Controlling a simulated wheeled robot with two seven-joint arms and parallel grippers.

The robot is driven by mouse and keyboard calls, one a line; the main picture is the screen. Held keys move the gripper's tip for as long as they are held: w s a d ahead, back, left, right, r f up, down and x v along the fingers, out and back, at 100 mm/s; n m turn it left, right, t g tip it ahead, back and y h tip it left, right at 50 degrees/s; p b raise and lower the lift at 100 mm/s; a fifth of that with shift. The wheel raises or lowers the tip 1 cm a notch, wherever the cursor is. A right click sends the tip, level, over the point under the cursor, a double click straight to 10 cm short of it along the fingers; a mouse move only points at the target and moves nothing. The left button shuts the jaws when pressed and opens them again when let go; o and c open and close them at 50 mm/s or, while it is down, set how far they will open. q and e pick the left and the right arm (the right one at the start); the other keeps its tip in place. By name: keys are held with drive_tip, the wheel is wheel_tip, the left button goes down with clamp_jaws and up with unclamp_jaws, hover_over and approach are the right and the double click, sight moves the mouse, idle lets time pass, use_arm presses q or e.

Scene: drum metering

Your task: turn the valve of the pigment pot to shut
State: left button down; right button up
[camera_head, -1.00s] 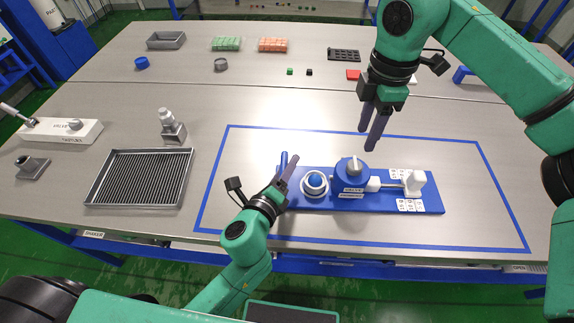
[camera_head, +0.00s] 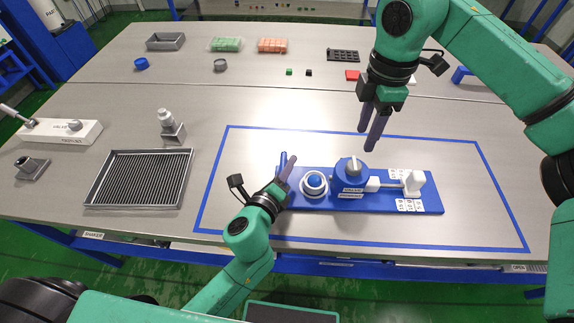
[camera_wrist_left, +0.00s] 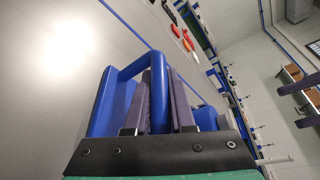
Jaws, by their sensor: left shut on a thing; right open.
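The blue pot (camera_head: 350,175) stands on the blue base plate (camera_head: 430,201), with a pale pointer-like valve knob (camera_head: 354,164) on its top and a label on its front. The lettering and the valve's setting are too small to read. My left gripper (camera_head: 286,170) is shut on the upright blue handle (camera_wrist_left: 166,72) at the plate's left end; the left wrist view shows the handle's bar between the fingers. My right gripper (camera_head: 371,130) is open and empty, pointing down above and behind the pot, apart from the knob.
A ringed cup with a blue centre (camera_head: 314,184) sits on the plate between handle and pot. A white block (camera_head: 414,183) and number cards (camera_head: 408,206) are at its right. Blue tape (camera_head: 480,150) outlines the work area. A ribbed tray (camera_head: 140,178) lies left.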

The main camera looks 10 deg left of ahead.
sight(355, 165)
idle(0.9)
drive_tip(key=o, duration=0.4)
wheel_tip(355, 165, down, 10)
drive_tip(key=n, duration=3.1)
drive_tip(key=shift+d+n, duration=0.1)
drive_tip(key=shift+n, duration=0.3)
clamp_jaws()
